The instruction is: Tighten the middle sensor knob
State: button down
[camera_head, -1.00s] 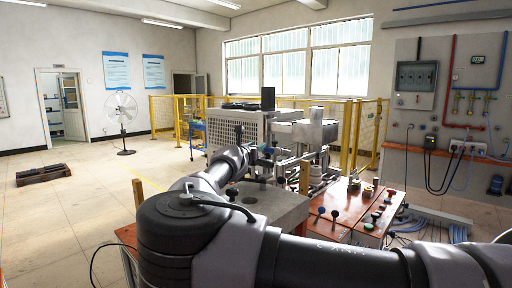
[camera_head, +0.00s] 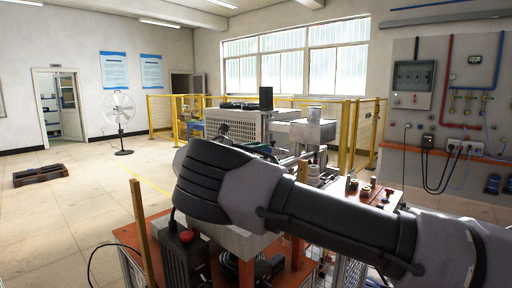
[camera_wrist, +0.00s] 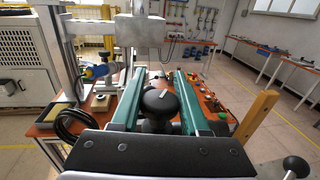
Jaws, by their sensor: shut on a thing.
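In the wrist view, a round black knob (camera_wrist: 160,103) with a white mark on top sits between the two teal fingers of my gripper (camera_wrist: 160,88). My gripper is shut on this knob, with one finger along each side. The knob's lower part and its mount are partly hidden by the fingers and the dark gripper body. A second dark knob (camera_wrist: 297,168) with a pale mark shows at the lower right corner, apart from my gripper. In the head view my own arm hides the gripper and the held knob.
A grey metal block on a post (camera_wrist: 140,30) rises just beyond the fingers. A wooden post (camera_wrist: 256,116) stands to the right. A black coiled cable (camera_wrist: 80,124) lies at left. In the head view, yellow fencing (camera_head: 362,135) and a wall panel (camera_head: 405,125) stand behind.

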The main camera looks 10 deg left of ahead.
jog(key=shift+s+d+m+g+h, duration=0.15)
jog(key=shift+m+g+h, duration=0.6)
jog(key=shift+g, duration=0.15)
jog(key=shift+s+d+m+g+h, duration=0.1)
jog(key=shift+m+g+h, duration=0.55)
jog(key=shift+m+g, duration=0.2)
jog(key=shift+s+d+m+g+h, duration=0.15)
jog(key=shift+m+g+h, duration=0.55)
jog(key=shift+g, duration=0.25)
jog(key=shift+s+m+g+h, duration=0.2)
jog(key=shift+m+g+h, duration=0.35)
jog(key=shift+g, duration=0.45)
jog(key=shift+c, duration=2.2)
grip_release()
jog(key=shift+d, duration=0.1)
jog(key=shift+n+t+y, duration=0.25)
jog(key=shift+n+t, duration=0.1)
jog(key=shift+t, duration=0.25)
jog(key=shift+t, duration=0.3)
